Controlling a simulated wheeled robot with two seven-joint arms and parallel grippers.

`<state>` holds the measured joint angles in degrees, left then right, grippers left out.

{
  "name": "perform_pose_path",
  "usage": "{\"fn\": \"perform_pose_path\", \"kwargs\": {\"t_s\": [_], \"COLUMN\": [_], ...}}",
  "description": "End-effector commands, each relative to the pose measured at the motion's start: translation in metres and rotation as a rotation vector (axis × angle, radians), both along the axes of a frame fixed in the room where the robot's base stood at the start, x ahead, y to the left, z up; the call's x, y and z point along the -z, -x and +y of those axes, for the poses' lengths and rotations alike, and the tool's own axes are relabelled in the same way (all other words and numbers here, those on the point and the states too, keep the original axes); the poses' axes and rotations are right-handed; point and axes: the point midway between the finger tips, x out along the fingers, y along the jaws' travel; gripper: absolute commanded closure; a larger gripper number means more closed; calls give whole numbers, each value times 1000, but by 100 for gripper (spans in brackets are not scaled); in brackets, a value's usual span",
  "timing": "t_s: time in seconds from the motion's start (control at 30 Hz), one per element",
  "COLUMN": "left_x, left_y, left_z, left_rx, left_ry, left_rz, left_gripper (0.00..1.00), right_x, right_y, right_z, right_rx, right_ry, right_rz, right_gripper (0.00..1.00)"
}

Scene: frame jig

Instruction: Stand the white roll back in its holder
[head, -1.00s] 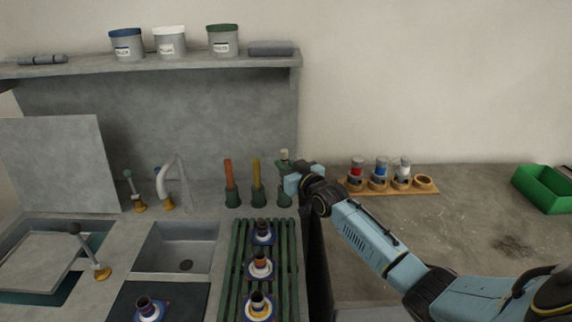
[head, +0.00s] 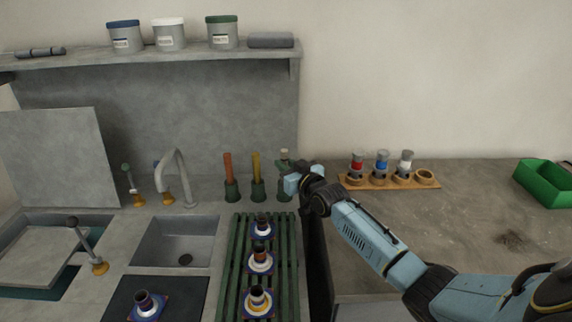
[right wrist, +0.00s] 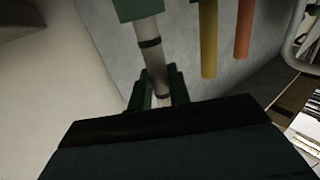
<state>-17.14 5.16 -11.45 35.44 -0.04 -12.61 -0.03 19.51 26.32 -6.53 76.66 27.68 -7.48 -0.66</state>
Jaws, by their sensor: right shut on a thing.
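The white roll (head: 284,153) shows its pale tip above my right gripper (head: 285,177) in the head view. In the right wrist view the roll (right wrist: 152,60) has dark bands and passes between dark green fingertips (right wrist: 156,92). My right gripper is shut on it. The roll's green holder (head: 284,198) stands at the right of a row of three, directly below the gripper. In the right wrist view the roll's far end meets a green holder (right wrist: 137,9); I cannot tell how deep it sits. My left gripper is not in view.
An orange roll (head: 228,165) and a yellow roll (head: 257,166) stand in neighbouring green holders, close to the left. A green slatted rack (head: 289,250) lies in front. A wooden holder with several small bottles (head: 433,185) and a green bin (head: 545,185) are at right.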

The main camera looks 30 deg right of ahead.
Motion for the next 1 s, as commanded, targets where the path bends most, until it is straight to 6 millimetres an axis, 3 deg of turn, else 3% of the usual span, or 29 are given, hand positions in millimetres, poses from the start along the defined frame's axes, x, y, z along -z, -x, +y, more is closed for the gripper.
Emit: {"fn": "perform_pose_path", "kwargs": {"t_s": [0.93,0.97,1.0], "left_x": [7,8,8], "left_y": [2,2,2], "left_z": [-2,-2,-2], "left_rx": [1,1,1], "left_ry": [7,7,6], "left_rz": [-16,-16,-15], "left_gripper": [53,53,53], "right_x": [15,15,15], "right_y": [0,0,0], "right_z": [-1,0,-1], "right_rx": [1,1,1], "right_ry": [0,0,0], "right_rz": [-1,-1,-1], "right_gripper": [100,77,72]}}
